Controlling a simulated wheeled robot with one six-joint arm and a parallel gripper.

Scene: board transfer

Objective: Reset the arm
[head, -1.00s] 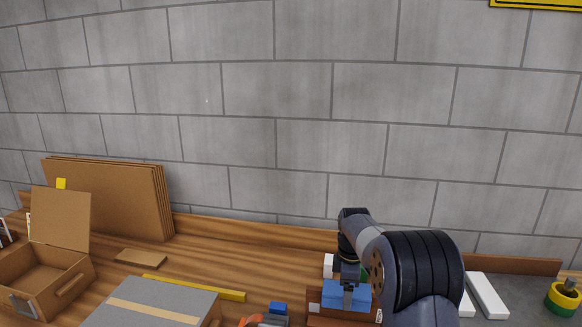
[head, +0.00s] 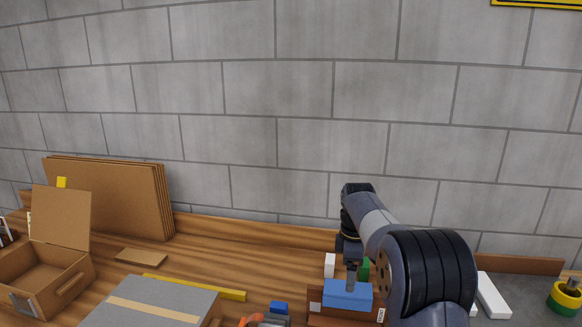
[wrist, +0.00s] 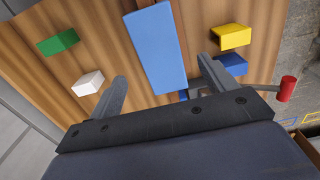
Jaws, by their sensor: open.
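A long blue block (wrist: 155,48) lies ahead of the fingers, in line with the gap. The blue block also shows in the head view (head: 348,294), on top of a brown box (head: 330,318). In the head view my arm reaches over the bench from the right, and its end hangs above and behind the blue block. The fingertips are hard to make out there.
A white block (wrist: 88,83), a green block (wrist: 58,43) and a yellow block (wrist: 230,37) surround the blue one. An open cardboard box (head: 75,285), a grey taped box (head: 150,308) and leaning brown boards (head: 110,195) stand left. A tape roll (head: 564,298) sits at far right.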

